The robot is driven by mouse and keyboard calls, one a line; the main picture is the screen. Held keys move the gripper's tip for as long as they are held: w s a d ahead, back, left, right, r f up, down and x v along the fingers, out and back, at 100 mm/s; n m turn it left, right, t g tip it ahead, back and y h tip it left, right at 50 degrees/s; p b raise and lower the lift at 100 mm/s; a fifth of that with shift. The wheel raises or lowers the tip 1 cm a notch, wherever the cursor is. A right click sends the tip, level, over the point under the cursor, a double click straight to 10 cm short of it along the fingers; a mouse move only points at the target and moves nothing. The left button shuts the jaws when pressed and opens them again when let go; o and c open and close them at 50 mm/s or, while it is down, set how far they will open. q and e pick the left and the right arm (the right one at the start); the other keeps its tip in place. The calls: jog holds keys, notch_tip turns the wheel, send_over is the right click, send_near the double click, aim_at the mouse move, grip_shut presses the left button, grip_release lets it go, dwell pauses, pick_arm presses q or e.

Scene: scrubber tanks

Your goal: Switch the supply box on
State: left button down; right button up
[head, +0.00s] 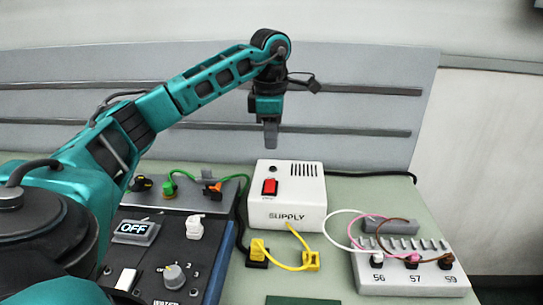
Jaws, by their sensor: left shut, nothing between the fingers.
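The supply box (288,207) is a white box marked "SUPPLY" on the green bench, near the middle of the head view. A red rocker switch (270,187) sits on its upper left, beside a small dark round spot and a slotted vent. I cannot tell which way the rocker is tipped. My left gripper (270,146) points down above the back of the box, near the switch, with its fingers shut and nothing in them. It appears apart from the box. My right gripper is not in view.
Yellow plugs and cable (285,265) lie before the box. A grey terminal block (415,275) with several cables stands at right. A grey railed panel (350,65) rises behind.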

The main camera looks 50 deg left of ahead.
pick_arm(q)
jog(key=shift+s+r, duration=0.15)
jog(key=shift+r, duration=1.45)
jog(key=shift+d, duration=0.1)
